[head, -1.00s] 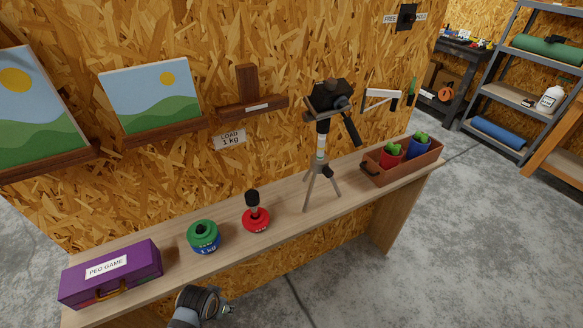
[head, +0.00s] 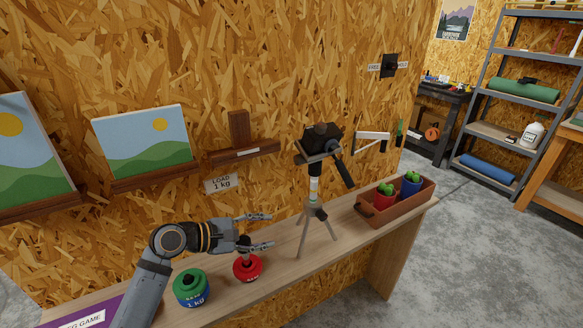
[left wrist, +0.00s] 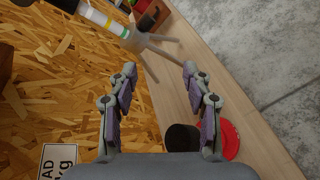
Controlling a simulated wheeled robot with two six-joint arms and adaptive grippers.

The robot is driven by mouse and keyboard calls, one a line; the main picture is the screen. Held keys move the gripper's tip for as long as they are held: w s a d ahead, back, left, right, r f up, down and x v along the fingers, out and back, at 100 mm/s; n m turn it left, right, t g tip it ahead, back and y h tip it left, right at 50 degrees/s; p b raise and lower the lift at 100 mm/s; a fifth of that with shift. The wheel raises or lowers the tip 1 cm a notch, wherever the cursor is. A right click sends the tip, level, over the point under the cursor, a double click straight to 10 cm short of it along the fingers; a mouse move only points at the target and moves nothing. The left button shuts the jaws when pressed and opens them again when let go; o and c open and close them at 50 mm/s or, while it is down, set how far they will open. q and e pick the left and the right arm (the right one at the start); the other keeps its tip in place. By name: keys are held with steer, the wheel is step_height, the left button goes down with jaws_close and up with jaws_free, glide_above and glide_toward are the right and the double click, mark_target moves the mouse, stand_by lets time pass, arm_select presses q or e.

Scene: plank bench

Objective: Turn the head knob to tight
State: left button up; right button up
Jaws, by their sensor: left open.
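A tripod (head: 315,190) stands upright on the bench, with a black head (head: 320,138) on top and a dark handle (head: 344,172) slanting down to the right. A knob on the head is too small to make out clearly. A black square fitting (head: 389,66) with a label, partly readable, is on the wall at the upper right. My left gripper (head: 268,231) is open and empty, left of the tripod column, below its head and above the red weight. In the left wrist view the tripod's banded column (left wrist: 97,16) and legs lie beyond the open fingers (left wrist: 160,70).
A red weight (head: 247,269) with a black top and a green-blue 1 kg weight (head: 191,289) stand on the bench (head: 291,270). A brown planter box (head: 402,210) stands to the tripod's right. A wall shelf (head: 245,154) and pictures are behind.

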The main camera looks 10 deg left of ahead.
mark_target(296, 161)
arm_select(q)
steer(key=w+a+r+n+t+h, duration=0.1)
steer(key=w+r+n+h, duration=0.2)
steer(key=r, duration=0.4)
steer(key=w+a+r+n+t+h, duration=0.1)
steer(key=w+a+r+n, duration=0.1)
steer(key=r+n, duration=0.4)
steer(key=shift+m, duration=0.7)
steer(key=p+x, duration=0.1)
steer(key=x, duration=0.2)
steer(key=p+x, duration=0.1)
steer(key=x, duration=0.2)
steer(key=r+p+x, duration=0.1)
steer(key=x, duration=0.3)
steer(key=shift+s+d, duration=0.1)
steer(key=shift+d, duration=0.05)
steer(key=shift+w+d, duration=0.3)
steer(key=shift+d, duration=0.05)
steer(key=shift+c, duration=0.3)
steer(key=shift+f, duration=0.1)
jaws_close()
